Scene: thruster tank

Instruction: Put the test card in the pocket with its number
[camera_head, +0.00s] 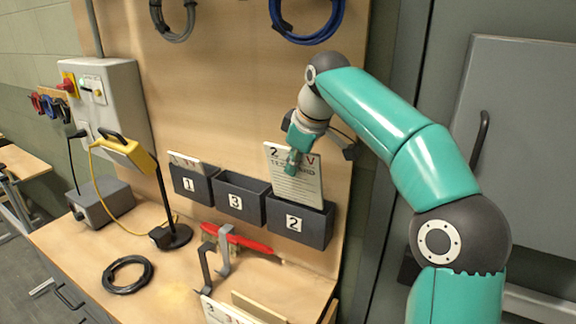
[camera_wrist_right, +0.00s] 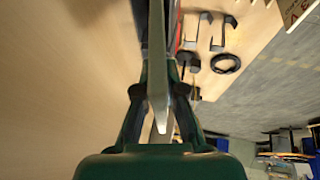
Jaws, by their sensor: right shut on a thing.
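In the right wrist view the card (camera_wrist_right: 157,75) shows edge-on between the fingers (camera_wrist_right: 160,100). Pocket 1 (camera_head: 188,187) holds another card (camera_head: 186,160). Pocket 3 (camera_head: 238,203) looks empty. My left gripper is out of view.
Another card marked 3 (camera_head: 222,312) stands at the bench's front edge. Grey hooks (camera_head: 223,252), a red-handled brush (camera_head: 243,241), a black cable ring (camera_head: 127,274) and a yellow instrument on a stand (camera_head: 130,152) are on the bench. A grey cabinet (camera_head: 525,130) is at right.

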